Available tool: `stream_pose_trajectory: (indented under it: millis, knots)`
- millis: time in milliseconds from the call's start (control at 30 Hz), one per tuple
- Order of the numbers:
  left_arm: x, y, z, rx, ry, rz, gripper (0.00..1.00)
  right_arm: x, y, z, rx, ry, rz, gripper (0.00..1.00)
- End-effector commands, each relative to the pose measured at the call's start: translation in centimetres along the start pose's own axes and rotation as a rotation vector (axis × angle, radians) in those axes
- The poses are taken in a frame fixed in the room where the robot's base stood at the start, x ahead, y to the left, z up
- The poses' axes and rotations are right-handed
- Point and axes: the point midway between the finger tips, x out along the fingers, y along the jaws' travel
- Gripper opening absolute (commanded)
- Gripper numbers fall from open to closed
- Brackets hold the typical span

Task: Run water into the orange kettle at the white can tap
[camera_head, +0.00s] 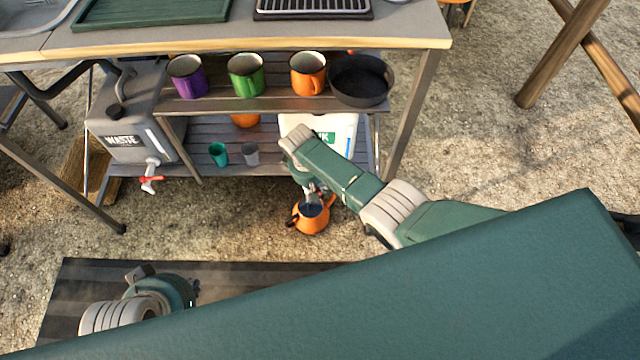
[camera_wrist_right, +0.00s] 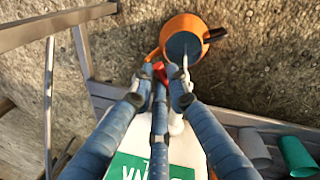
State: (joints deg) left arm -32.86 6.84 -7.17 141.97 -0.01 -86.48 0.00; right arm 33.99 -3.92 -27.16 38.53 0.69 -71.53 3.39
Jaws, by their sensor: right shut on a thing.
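The orange kettle (camera_head: 311,217) is below the white can (camera_head: 345,125) under the table, its open top facing up. In the right wrist view the kettle (camera_wrist_right: 172,22) shows a blue-grey inside, and a thin pale streak, perhaps water, reaches down to it. I cannot tell the level inside. My right gripper (camera_head: 312,188) is at the can's tap; the right wrist view shows its fingers (camera_wrist_right: 159,85) closed around the red tap lever (camera_wrist_right: 160,72). The spout is mostly hidden. My left arm's end (camera_head: 150,290) is low at the left, with its fingers not clear.
A grey waste can (camera_head: 130,120) with its own red-handled tap (camera_head: 151,182) stands left. Purple, green and orange mugs (camera_head: 307,72) and a dark pan (camera_head: 360,80) line the upper shelf. Small cups (camera_head: 219,154) stand below. Table legs (camera_head: 412,115) flank the space.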

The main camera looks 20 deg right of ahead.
Motion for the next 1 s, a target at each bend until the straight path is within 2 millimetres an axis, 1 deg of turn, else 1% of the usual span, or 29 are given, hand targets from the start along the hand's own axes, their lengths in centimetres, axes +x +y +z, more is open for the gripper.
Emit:
stream_pose_trajectory:
  millis: [100, 567, 600, 667, 700, 1000]
  knots:
    - [-0.04, -0.03, 0.17, 0.000, -0.006, -0.001, 0.00, 0.04, -0.29, 0.18, 0.021, -0.010, -0.002, 0.00]
    - [-0.06, -0.06, 0.25, -0.001, -0.009, -0.001, 0.00, 0.03, -0.36, 0.16, 0.035, -0.012, -0.002, 0.00]
    - [-0.06, -0.05, 0.25, -0.001, -0.009, -0.001, 0.00, 0.03, -0.36, 0.16, 0.035, -0.012, -0.002, 0.17]
    - [-0.06, -0.06, 0.25, -0.001, -0.009, -0.001, 0.00, 0.03, -0.36, 0.15, 0.035, -0.012, -0.002, 0.29]
    - [-0.06, -0.05, 0.25, -0.001, -0.009, -0.001, 0.00, 0.02, -0.35, 0.14, 0.035, -0.011, -0.002, 0.33]
    - [-0.02, 0.01, 0.22, 0.001, -0.009, 0.000, 0.00, -0.10, -0.27, 0.02, 0.035, -0.008, 0.000, 0.33]
